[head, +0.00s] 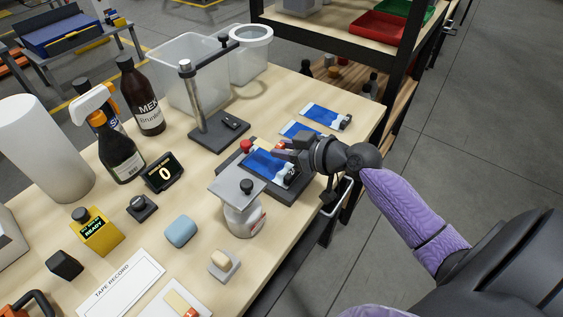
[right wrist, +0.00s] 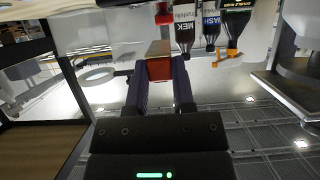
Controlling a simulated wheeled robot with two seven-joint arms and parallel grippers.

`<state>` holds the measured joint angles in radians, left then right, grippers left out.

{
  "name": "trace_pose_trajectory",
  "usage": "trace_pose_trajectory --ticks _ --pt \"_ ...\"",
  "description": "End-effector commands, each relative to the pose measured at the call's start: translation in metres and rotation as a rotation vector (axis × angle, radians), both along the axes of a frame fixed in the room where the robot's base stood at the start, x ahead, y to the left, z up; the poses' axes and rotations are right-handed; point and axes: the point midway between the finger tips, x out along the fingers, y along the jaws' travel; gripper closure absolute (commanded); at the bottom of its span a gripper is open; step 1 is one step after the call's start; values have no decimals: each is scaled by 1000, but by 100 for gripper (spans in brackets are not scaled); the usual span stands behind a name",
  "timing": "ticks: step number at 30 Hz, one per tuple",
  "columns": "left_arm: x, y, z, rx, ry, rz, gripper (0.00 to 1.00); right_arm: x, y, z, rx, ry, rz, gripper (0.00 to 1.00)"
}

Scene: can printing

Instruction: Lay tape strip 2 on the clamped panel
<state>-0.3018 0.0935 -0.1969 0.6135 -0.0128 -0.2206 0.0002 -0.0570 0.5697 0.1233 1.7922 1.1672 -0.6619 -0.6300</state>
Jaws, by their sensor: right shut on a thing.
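The blue-faced panel (head: 262,167) lies in a dark fixture near the table's right edge, with a red knob (head: 246,146) at its far left corner. My right gripper (head: 283,148) is low over the panel's far right side and partly hides it. In the right wrist view, the gripper (right wrist: 160,80) is shut on a small block with a red-brown face (right wrist: 159,68). I cannot tell whether the block touches the panel or whether a tape strip is on it. My left gripper is not in view.
More blue panels (head: 326,115) lie toward the back right. Dark bottles (head: 140,97) and a tape record card (head: 118,284) are left.

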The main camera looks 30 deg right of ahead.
Motion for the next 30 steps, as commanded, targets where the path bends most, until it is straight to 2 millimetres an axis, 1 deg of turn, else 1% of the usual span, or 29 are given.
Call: trace_pose_trajectory --ticks 1,4,11,24,26,27,29,30 --pt "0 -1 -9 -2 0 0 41 0 0 -17 5 4 -1 100" --pt "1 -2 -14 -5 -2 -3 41 0 0 -30 3 2 0 100" --pt "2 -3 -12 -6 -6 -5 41 0 0 -29 0 0 1 100" --pt "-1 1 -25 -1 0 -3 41 0 1 -42 0 1 2 100" --pt "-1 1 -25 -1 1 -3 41 0 1 -42 1 2 1 100" --pt "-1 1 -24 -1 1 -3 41 0 1 -41 1 2 1 67" --pt "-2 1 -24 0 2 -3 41 -1 1 -42 1 3 2 55" --pt "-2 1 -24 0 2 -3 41 -1 1 -42 1 3 2 46"
